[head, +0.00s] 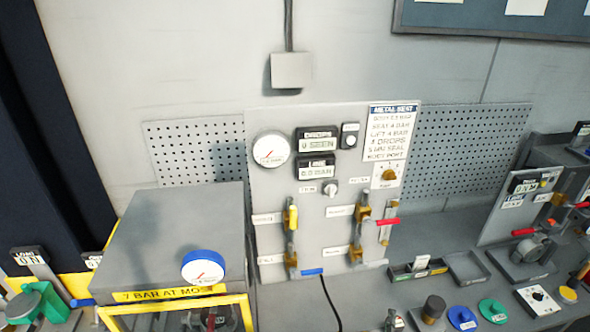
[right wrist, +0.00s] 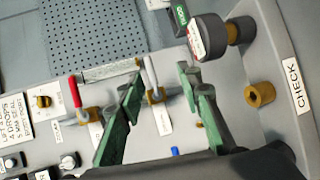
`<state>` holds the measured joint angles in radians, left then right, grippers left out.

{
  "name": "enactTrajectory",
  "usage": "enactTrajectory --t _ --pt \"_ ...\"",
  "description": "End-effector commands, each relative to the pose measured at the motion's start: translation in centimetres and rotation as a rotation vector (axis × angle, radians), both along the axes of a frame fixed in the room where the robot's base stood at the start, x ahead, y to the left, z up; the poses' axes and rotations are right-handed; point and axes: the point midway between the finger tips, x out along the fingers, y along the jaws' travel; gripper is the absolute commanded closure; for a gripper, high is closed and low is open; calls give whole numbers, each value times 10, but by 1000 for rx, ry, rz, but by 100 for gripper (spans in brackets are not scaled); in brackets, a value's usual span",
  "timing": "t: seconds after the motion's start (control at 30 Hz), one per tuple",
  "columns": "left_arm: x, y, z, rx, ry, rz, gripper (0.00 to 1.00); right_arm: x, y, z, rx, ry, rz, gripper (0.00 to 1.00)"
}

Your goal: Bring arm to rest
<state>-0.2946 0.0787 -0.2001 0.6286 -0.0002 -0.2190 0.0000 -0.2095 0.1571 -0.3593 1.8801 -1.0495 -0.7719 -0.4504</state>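My right gripper (right wrist: 158,82) shows in the right wrist view as two green fingers set well apart, with nothing held between them. A lever valve (right wrist: 154,92) of the grey panel shows in the gap beyond the fingers; I cannot tell how far away it is. In the head view the upright test panel (head: 340,225) carries a round gauge (head: 271,150), two displays and several valves with yellow, red and blue levers. I cannot make out either gripper in the head view. My left gripper is not seen.
A grey box with a yellow front frame (head: 176,307) and a blue-rimmed gauge (head: 203,268) stands at left. Small trays (head: 466,268) and coloured discs lie on the bench at right. In the wrist view, a dark gauge (right wrist: 208,37) and a CHECK label (right wrist: 295,85) are close to the right finger.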

Motion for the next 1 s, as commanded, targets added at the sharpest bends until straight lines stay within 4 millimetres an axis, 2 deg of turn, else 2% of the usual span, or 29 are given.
enactTrajectory --t 0.37,0.6,0.77,1.0 --pt "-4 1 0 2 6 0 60 -55 -55 -27 306 59 -222 67" --pt "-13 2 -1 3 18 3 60 -121 -84 -61 625 143 -442 67" --pt "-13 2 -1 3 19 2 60 -170 -85 -81 837 216 -585 67" --pt "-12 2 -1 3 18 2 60 -231 -71 -95 1076 327 -743 67"
